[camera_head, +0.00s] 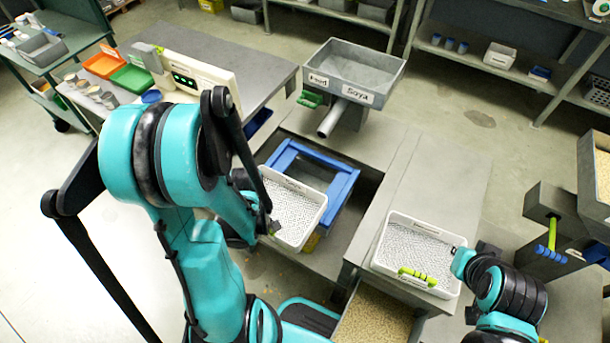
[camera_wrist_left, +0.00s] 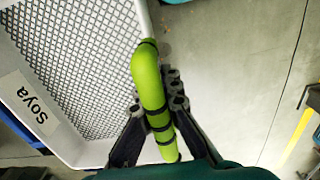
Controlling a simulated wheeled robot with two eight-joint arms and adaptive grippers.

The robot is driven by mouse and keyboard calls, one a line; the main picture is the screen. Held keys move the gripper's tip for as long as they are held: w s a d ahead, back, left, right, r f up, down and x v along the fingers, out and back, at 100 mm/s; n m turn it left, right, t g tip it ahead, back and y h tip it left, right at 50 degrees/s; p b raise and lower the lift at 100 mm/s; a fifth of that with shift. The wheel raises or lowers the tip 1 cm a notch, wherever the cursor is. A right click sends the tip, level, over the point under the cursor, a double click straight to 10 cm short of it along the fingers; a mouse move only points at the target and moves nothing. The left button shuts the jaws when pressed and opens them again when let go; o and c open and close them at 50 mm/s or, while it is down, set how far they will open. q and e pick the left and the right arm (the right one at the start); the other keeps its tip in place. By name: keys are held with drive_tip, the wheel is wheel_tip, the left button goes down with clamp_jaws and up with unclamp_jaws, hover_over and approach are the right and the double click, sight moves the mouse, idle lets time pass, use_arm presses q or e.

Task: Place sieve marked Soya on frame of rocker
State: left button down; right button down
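The white sieve with a grey mesh (camera_head: 294,212) is at the front left part of the blue rocker frame (camera_head: 345,187), overlapping it in the head view. In the left wrist view its wall carries a "Soya" label (camera_wrist_left: 30,104). Its green handle (camera_wrist_left: 150,85) lies between the fingers of my left gripper (camera_wrist_left: 158,135), which look closed around it. My arm hides that handle in the head view. I cannot tell whether the sieve touches the frame. My right gripper (camera_head: 468,262) is beside the right rim of another sieve; its fingers are unclear.
The second white sieve (camera_head: 393,227), with a green handle (camera_head: 417,277), sits on the grey bench to the right. A grey hopper marked "Soya" (camera_head: 360,68) with a spout stands behind the frame. A bin of grain (camera_head: 370,318) is below the second sieve.

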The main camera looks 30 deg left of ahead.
sight(292, 193)
use_arm(q)
drive_tip(key=w, duration=0.2)
drive_tip(key=w+p, duration=0.1)
drive_tip(key=w, duration=0.1)
drive_tip(key=shift+d+r, duration=0.2)
drive_tip(key=shift+r, duration=0.05)
drive_tip(key=w, duration=0.4)
drive_tip(key=w+b, duration=0.1)
drive_tip(key=w, duration=0.3)
drive_tip(key=w+d+b, duration=0.1)
drive_tip(key=w, duration=0.3)
drive_tip(key=shift+w+f, duration=0.2)
drive_tip(key=f, duration=0.1)
drive_tip(key=f+b, duration=0.2)
drive_tip(key=shift+w+f, duration=0.25)
drive_tip(key=shift+f, duration=0.1)
drive_tip(key=shift+r, duration=0.1)
drive_tip(key=c, duration=1.7)
unclamp_jaws()
